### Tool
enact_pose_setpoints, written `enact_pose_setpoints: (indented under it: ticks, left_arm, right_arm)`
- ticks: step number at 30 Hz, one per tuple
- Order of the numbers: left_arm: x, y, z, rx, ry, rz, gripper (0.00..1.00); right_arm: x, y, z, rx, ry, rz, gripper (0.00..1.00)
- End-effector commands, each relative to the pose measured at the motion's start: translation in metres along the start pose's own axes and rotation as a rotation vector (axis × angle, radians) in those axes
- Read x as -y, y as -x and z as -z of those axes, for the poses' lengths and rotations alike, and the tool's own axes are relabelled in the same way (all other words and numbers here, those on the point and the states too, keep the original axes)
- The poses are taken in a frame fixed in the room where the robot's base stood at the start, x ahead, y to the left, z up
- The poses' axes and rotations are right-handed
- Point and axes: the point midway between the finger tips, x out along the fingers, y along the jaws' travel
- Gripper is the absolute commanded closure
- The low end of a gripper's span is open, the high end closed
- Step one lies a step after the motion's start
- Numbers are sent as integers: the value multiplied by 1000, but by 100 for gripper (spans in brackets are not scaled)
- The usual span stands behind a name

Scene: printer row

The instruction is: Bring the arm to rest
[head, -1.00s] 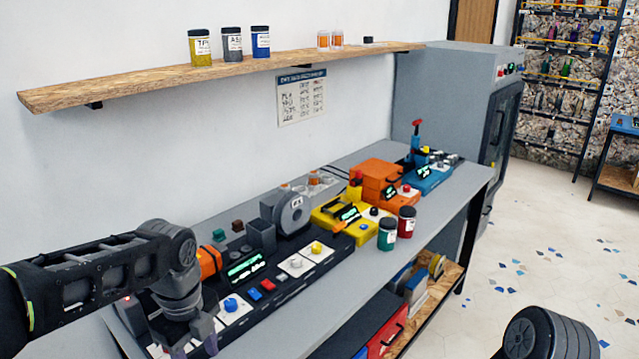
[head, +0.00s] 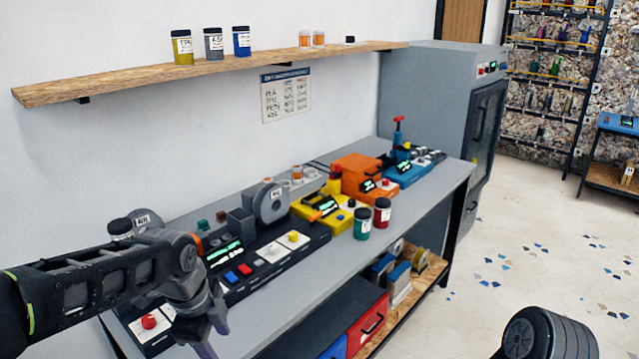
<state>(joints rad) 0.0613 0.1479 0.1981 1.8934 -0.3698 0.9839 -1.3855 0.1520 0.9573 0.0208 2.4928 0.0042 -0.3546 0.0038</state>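My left arm reaches in from the left over the near left end of the grey bench (head: 285,318). Its gripper (head: 212,338) points down beside the bench's front edge, fingers apart, with nothing seen between them. Part of my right arm shows at the bottom right, but its gripper is out of view.
A black console (head: 262,262) with buttons, a yellow machine (head: 322,207), an orange one (head: 362,178) and a blue one (head: 408,172) line the bench. Green (head: 362,224) and red (head: 382,213) jars stand near its edge. A wooden shelf (head: 120,84) is above.

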Motion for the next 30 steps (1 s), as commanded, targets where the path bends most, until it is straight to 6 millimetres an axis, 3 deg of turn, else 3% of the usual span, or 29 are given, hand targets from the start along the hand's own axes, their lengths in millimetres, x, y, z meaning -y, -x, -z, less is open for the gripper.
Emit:
enact_pose_setpoints:
  ticks: [5,8,11,14,15,19,24,27,30]
  left_arm:
    - [18,-31,23,-97,288,96,50]
    - [22,-64,41,-180,515,122,50]
    - [12,-118,63,-285,836,105,50]
    - [-26,-188,84,-367,1243,31,50]
    - [-48,-213,88,-377,1394,-3,50]
    - [-130,-273,98,-329,1740,-110,50]
    - [-225,-307,109,-186,1845,-239,50]
    - [-258,-314,114,-129,1847,-298,50]
    - [-272,-318,117,-103,1848,-326,50]
  right_arm:
    - [0,0,0,0,0,0,0]
    - [0,0,0,0,0,0,0]
    - [0,0,0,0,0,0,0]
    - [0,0,0,0,0,0,0]
    - [0,0,0,0,0,0,0]
    - [0,0,0,0,0,0,0]
    - [0,0,0,0,0,0,0]
    - [0,0,0,0,0,0,0]
    - [0,0,0,0,0,0,0]
